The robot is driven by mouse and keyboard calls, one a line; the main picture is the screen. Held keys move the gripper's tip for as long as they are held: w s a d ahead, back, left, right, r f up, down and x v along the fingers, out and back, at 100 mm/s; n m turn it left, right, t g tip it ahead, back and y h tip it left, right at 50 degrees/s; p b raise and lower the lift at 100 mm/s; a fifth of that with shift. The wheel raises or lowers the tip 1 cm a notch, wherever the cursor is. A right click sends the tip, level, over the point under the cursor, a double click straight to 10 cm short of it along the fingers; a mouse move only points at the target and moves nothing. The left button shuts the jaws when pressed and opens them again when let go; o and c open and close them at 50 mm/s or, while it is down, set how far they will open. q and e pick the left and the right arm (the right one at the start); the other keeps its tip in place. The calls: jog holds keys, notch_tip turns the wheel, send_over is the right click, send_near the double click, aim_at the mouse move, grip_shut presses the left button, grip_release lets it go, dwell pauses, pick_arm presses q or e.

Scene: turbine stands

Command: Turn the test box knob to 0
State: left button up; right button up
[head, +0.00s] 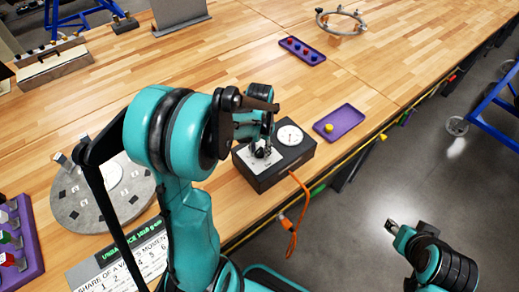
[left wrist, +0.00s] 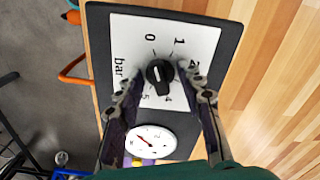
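The test box (head: 268,180) is a dark box near the table's front edge, with a white dial plate and a round gauge (head: 289,135). In the left wrist view, its black knob (left wrist: 160,75) sits amid the printed numbers, with 0 at upper left and 4 just below. I cannot tell surely which number the knob points at. My left gripper (left wrist: 159,78) is open, with one finger on each side of the knob; gaps seem to show between fingers and knob. In the head view the left gripper (head: 264,146) partly hides the dial. My right gripper (head: 391,227) hangs over the floor, away from the box.
An orange cable (head: 296,215) runs from the box over the front edge. A purple tray (head: 340,124) with a yellow piece lies right of the box; another purple tray (head: 302,51) lies behind. A round grey plate (head: 80,205) lies at left.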

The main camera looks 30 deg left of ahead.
aim_at(260, 150)
pick_arm(q)
jog(key=shift+o, duration=0.8)
jog(key=shift+r, duration=0.1)
jog(key=shift+r+p, duration=1.85)
jog(key=shift+r, duration=0.6)
